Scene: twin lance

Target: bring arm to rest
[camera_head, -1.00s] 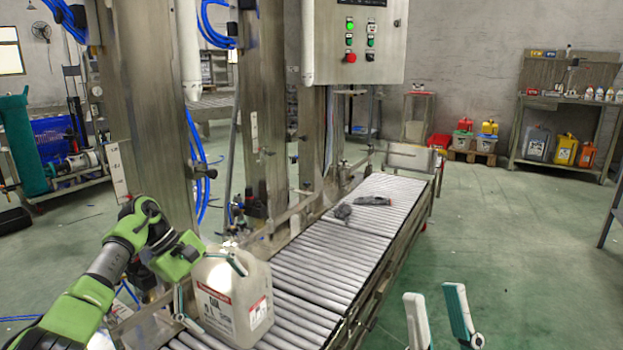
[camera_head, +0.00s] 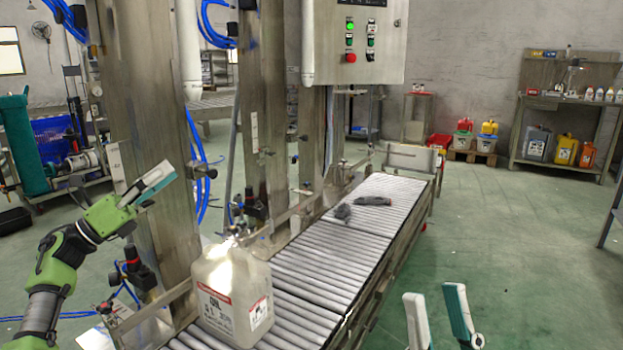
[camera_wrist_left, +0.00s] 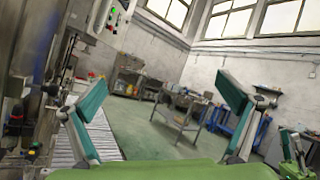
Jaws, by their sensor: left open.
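My left arm is green and grey and is raised at the left of the head view. Its left gripper (camera_head: 150,183) is up beside the steel column, clear of the jug. In the left wrist view the left gripper (camera_wrist_left: 165,110) has its two teal-and-white fingers wide apart with nothing between them. My right gripper (camera_head: 438,315) shows at the bottom right of the head view, its fingers apart and empty over the floor. A whitish jug (camera_head: 232,298) with a red-and-white label stands upright on the near end of the roller conveyor (camera_head: 318,262); no gripper touches it.
A steel column (camera_head: 150,120) with hoses and valves stands close to the left gripper. A grey control box (camera_head: 352,40) hangs above the conveyor. Dark small items (camera_head: 372,201) lie farther along the rollers. The green floor (camera_head: 510,240) on the right is open.

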